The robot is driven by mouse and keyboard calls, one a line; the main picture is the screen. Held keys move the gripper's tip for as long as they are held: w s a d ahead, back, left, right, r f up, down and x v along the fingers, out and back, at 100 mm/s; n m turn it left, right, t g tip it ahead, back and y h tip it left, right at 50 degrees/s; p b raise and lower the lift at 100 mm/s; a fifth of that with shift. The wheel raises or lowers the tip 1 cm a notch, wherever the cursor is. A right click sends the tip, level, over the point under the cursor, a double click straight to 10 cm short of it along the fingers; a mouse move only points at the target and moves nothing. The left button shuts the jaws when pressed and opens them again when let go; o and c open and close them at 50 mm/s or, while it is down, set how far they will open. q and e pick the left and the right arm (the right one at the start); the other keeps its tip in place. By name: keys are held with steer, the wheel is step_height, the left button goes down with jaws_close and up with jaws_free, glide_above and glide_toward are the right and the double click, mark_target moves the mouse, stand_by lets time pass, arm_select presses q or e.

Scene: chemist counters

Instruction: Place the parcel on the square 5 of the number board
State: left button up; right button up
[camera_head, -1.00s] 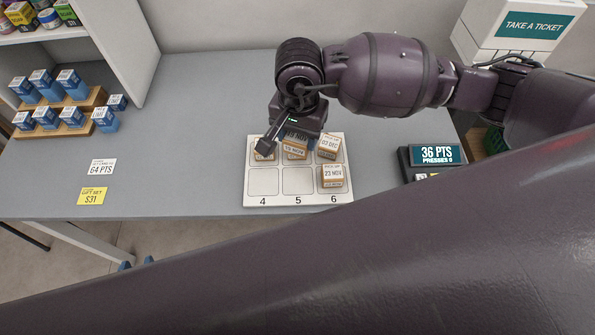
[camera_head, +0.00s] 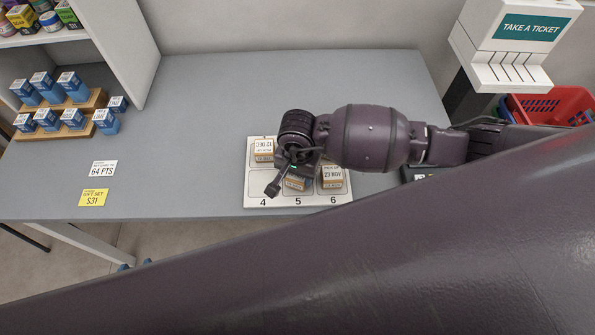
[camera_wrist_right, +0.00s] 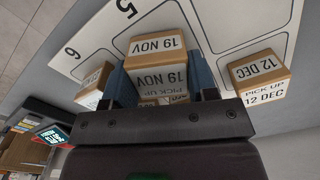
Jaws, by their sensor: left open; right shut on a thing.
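My right gripper (camera_head: 290,181) is over the front middle of the number board (camera_head: 255,203), at square 5. It is shut on a brown parcel (camera_head: 297,186) marked 19 NOV. In the right wrist view the parcel (camera_wrist_right: 157,60) sits upright between the two fingers. Whether its base touches the board is hidden. The printed 5 (camera_head: 298,201) shows just in front of it. Square 4 is bare, partly covered by the gripper. My left gripper is not in view.
A 12 DEC parcel (camera_head: 262,152) stands on the back left square. A 23 NOV parcel (camera_head: 332,175) stands on square 6, close beside the held parcel. My arm hides the back middle and back right squares.

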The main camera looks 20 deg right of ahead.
steer(key=shift+f, duration=0.25)
steer(key=o, duration=0.9)
steer(key=shift+o, duration=0.2)
steer(key=shift+r, duration=0.25)
step_height(320, 180, up, 12)
steer(key=b, duration=0.1)
steer(key=shift+f, duration=0.1)
